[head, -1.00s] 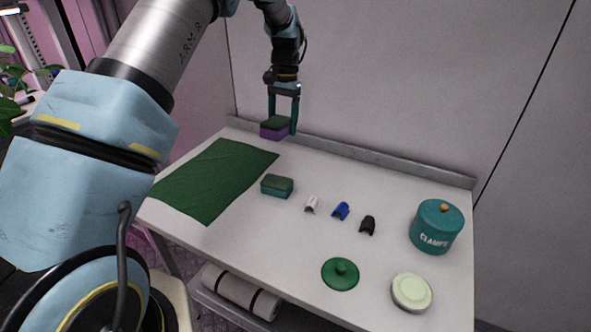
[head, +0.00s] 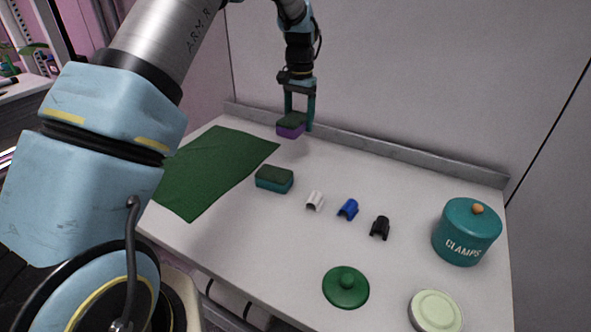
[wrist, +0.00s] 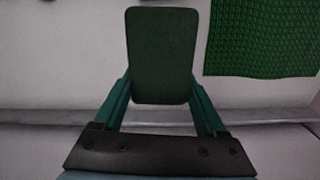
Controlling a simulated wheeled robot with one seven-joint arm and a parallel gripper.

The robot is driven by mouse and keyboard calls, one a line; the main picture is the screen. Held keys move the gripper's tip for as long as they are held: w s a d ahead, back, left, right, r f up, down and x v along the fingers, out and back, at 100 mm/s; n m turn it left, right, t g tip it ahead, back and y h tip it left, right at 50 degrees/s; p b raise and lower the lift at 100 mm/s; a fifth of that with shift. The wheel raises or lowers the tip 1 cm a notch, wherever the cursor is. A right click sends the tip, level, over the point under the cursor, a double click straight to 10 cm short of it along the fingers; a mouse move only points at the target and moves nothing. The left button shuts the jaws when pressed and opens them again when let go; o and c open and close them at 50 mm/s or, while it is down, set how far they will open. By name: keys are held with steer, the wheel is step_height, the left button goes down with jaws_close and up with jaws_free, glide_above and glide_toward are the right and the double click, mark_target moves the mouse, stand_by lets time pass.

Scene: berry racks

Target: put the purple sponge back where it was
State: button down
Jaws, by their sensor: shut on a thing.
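The purple sponge (head: 291,130) has a dark green top and purple sides. My gripper (head: 299,120) is shut on it and holds it near the back edge of the table, to the right of the green cloth's far corner. I cannot tell exactly how high it is above the table. In the wrist view the sponge's dark green face (wrist: 162,55) fills the space between the two teal fingers. A teal sponge (head: 274,180) with a dark green top lies on the table, nearer the front, just right of the cloth.
The green cloth (head: 215,170) covers the table's left part. White (head: 315,201), blue (head: 348,209) and black (head: 380,228) clips stand mid-table. A teal CLAMPS jar (head: 466,235), green lid (head: 346,288) and pale round lid (head: 436,312) are at right. A raised ledge (head: 400,160) runs along the back.

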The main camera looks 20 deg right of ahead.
mark_target(298, 161)
step_height(298, 161, down, 10)
steer(key=p, duration=0.3)
steer(key=shift+r+p, duration=0.1)
steer(key=shift+p, duration=0.2)
steer(key=shift+f, duration=0.2)
steer(key=shift+f, duration=0.1)
steer(key=shift+f+b, duration=0.5)
steer(key=shift+c, duration=0.3)
jaws_free()
steer(key=shift+o, duration=0.3)
steer(key=shift+a+f, duration=0.1)
